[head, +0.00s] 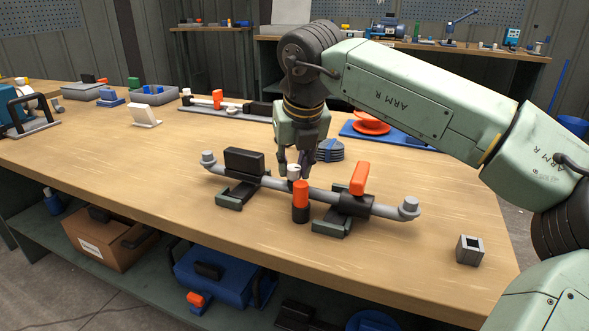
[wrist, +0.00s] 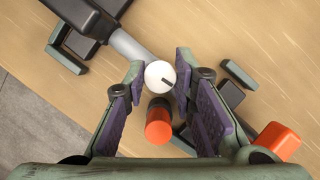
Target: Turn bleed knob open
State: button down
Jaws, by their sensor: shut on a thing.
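The white round knob (head: 293,172), with a dark pointer mark, sits on top of the grey pipe (head: 325,196) of the dosing skid. In the wrist view the knob (wrist: 157,72) lies between the two fingertips, its mark pointing to the lower right. My gripper (head: 292,167) comes down from above and is shut on this knob; it also shows in the wrist view (wrist: 160,70). An orange-topped black cylinder (head: 301,196) stands right beside the knob, and in the wrist view its orange top (wrist: 158,127) is just below the knob, between the finger bases.
An orange lever (head: 359,178) stands up from a black valve body on the pipe's right part. A black box (head: 244,161) sits on the left part. Blue-grey stacked discs (head: 330,151) lie behind the pipe. A grey block (head: 469,250) stands near the right front edge.

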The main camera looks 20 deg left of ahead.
jog(key=shift+m, duration=0.6)
jog(key=c, duration=1.3)
grip_release()
jog(key=shift+c, duration=0.2)
jog(key=v, duration=1.2)
jog(key=shift+s+a, duration=0.15)
jog(key=shift+a, duration=0.1)
